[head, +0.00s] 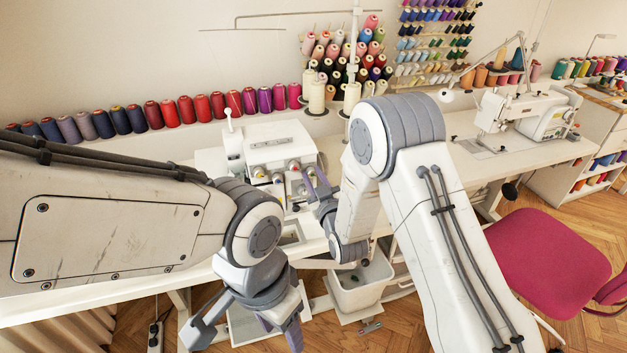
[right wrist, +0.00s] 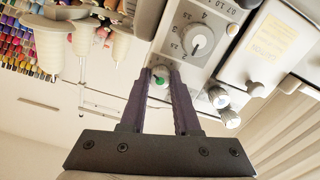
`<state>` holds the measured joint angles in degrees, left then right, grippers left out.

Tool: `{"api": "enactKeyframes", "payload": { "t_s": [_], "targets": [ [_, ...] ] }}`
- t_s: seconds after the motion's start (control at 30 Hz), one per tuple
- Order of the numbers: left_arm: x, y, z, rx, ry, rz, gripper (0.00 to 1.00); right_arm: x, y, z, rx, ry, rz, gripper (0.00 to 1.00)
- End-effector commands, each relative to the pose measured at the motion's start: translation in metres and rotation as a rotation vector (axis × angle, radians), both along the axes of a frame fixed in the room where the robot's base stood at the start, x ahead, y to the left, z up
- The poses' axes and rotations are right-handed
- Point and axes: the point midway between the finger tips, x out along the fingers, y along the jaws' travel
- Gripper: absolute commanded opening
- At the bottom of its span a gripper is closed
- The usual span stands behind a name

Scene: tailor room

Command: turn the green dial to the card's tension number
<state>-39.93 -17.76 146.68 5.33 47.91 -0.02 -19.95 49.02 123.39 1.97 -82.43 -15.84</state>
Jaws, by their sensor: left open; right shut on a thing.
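The white sewing machine with a row of dials (head: 278,150) stands on the table in the head view. The green dial (right wrist: 160,80) shows in the right wrist view, between the tips of my right gripper (right wrist: 160,74). That gripper is shut on it. In the head view my right gripper (head: 318,190) is at the machine's right front, and I cannot make out the green dial there. My left gripper (head: 246,335) is open and empty, low in front of the table.
Thread spools (head: 200,108) line the wall behind. A white bin (head: 360,285) stands below the table, and a pink chair (head: 550,260) is at right.

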Motion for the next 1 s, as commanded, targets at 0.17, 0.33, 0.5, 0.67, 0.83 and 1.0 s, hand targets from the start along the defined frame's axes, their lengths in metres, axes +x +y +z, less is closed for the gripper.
{"api": "enactKeyframes", "payload": {
  "t_s": [0.17,0.33,0.5,0.67,0.83,1.0],
  "targets": [
    [0.0,0.0,-0.001,0.0,0.0,0.0,0.55,0.0,0.0,0.0,0.01,0.005,0.001,0.0],
    [0.0,0.0,-0.001,0.0,0.0,0.0,0.55,0.0,0.0,0.0,0.01,0.005,0.001,0.0],
    [0.0,0.0,-0.001,0.0,0.0,0.0,0.55,0.0,0.0,0.0,0.01,0.005,0.001,0.57],
    [0.0,0.0,-0.001,0.0,0.0,0.0,0.55,0.0,0.0,0.0,0.009,0.003,0.001,0.6],
    [0.0,0.0,-0.001,0.0,0.0,0.0,0.55,-0.001,0.0,0.0,0.009,0.004,0.001,0.6],
    [0.0,0.0,-0.006,0.0,0.0,0.0,0.55,-0.015,-0.005,-0.001,0.009,0.004,0.001,0.6]
  ]
}}
